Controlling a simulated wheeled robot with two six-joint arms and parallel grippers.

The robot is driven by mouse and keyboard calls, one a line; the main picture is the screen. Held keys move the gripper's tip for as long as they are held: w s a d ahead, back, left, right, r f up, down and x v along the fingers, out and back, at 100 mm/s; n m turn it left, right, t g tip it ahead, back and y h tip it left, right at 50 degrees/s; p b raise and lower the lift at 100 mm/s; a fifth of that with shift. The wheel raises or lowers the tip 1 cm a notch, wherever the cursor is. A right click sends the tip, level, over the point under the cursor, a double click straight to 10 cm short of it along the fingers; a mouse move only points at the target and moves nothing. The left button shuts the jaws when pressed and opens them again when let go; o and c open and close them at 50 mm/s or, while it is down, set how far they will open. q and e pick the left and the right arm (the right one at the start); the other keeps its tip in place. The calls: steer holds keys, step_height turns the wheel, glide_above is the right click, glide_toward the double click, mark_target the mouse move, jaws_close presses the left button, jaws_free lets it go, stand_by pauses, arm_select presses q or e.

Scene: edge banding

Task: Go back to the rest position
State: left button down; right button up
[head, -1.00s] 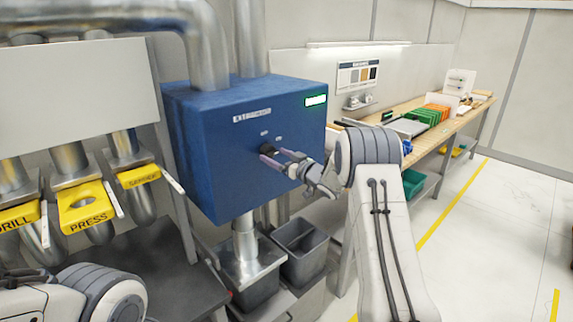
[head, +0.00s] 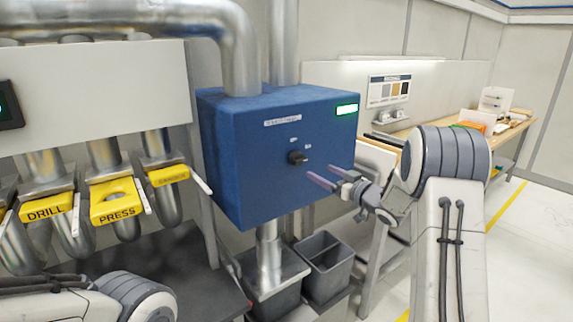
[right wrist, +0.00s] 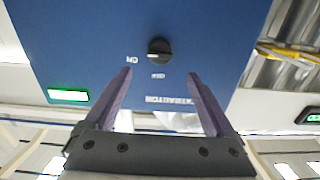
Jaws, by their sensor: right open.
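My right gripper (head: 322,175) is open and empty in front of the blue extractor box (head: 240,150), a little right of its black rotary knob (head: 297,157). The fingers are apart from the knob. In the right wrist view the gripper's two purple fingers (right wrist: 157,90) are spread, with the knob (right wrist: 159,50) beyond their tips on the blue face. A green lit display (head: 347,110) shows on the box's upper right. Part of my left arm shows at the lower left of the head view, but its gripper is not visible.
Yellow gates labelled DRILL (head: 46,208) and PRESS (head: 117,202), and a third one, hang on ducts at the left. Grey bins (head: 325,265) stand below the box. A workbench (head: 515,137) with trays runs along the wall at the right.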

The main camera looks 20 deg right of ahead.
steer(key=s+a+g+h, duration=0.2)
steer(key=a+g+h, duration=0.1)
steer(key=a, duration=1.1)
steer(key=s+a+f+g+h, duration=0.1)
steer(key=s+a+f+g, duration=0.3)
steer(key=s+a, duration=0.4)
steer(key=s+a+f+n+g, duration=0.1)
steer(key=s+f+g, duration=0.1)
steer(key=s, duration=0.9)
steer(key=s+a+f+n+g, duration=0.1)
steer(key=s+g, duration=0.3)
steer(key=s, duration=0.8)
steer(key=s+a+f+n+g+h, duration=0.1)
steer(key=s+a+f+g, duration=0.1)
steer(key=s, duration=0.9)
steer(key=shift+s+a+f+g, duration=0.35)
steer(key=shift+a+g, duration=0.3)
steer(key=shift+g, duration=0.35)
